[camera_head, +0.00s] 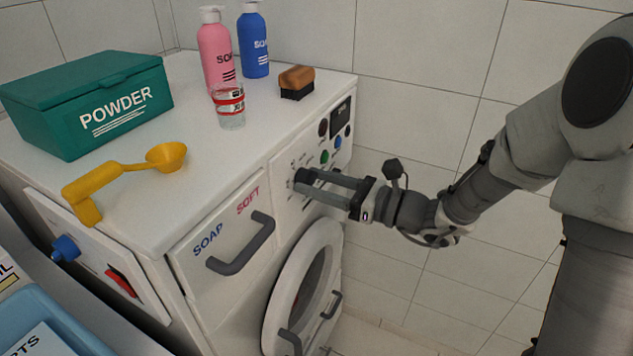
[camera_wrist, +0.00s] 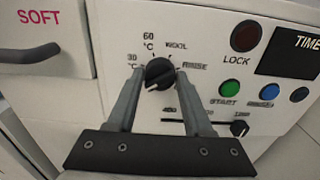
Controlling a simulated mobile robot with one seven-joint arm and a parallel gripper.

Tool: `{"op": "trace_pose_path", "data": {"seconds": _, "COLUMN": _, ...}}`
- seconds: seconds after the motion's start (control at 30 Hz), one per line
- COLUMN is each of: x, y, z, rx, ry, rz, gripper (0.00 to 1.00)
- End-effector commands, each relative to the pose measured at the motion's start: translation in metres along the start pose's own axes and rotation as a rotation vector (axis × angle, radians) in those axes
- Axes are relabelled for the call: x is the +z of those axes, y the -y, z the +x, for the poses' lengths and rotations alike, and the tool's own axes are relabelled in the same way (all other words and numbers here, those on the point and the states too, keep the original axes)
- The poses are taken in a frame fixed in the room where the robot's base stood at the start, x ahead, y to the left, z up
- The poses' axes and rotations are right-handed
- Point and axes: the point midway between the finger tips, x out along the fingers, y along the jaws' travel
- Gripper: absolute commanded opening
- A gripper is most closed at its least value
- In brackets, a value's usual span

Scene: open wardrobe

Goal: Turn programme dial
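The programme dial (camera_wrist: 159,73) is a round black knob on the white front panel. Labels 30 °C, 60 °C, WOOL and RINSE stand around it, and a pale mark shows at its lower left. In the head view the dial (camera_head: 304,176) is a dark knob, partly hidden by my fingers. My gripper (camera_wrist: 160,80) has its two fingers at the panel, one on each side of the dial, with what look like narrow gaps beside the knob. The gripper (camera_head: 303,182) reaches in from the right in the head view.
LOCK (camera_wrist: 246,36), START (camera_wrist: 232,88) and another blue button sit right of the dial, above a slider (camera_wrist: 239,128). The SOFT drawer and its handle (camera_head: 241,246) lie left.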

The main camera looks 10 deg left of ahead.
Motion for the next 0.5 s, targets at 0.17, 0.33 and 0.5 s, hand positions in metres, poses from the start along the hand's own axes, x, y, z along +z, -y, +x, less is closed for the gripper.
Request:
{"op": "trace_pose_path", "data": {"seconds": 0.17, "x": 0.0, "y": 0.0, "z": -0.0003, "rx": 0.0, "ry": 0.0, "rz": 0.0, "gripper": 0.17}}
{"op": "trace_pose_path", "data": {"seconds": 0.33, "x": 0.0, "y": 0.0, "z": -0.0003, "rx": 0.0, "ry": 0.0, "rz": 0.0, "gripper": 0.0}}
{"op": "trace_pose_path", "data": {"seconds": 0.5, "x": 0.0011, "y": 0.0, "z": -0.0004, "rx": 0.0, "ry": 0.0, "rz": 0.014, "gripper": 0.0}}
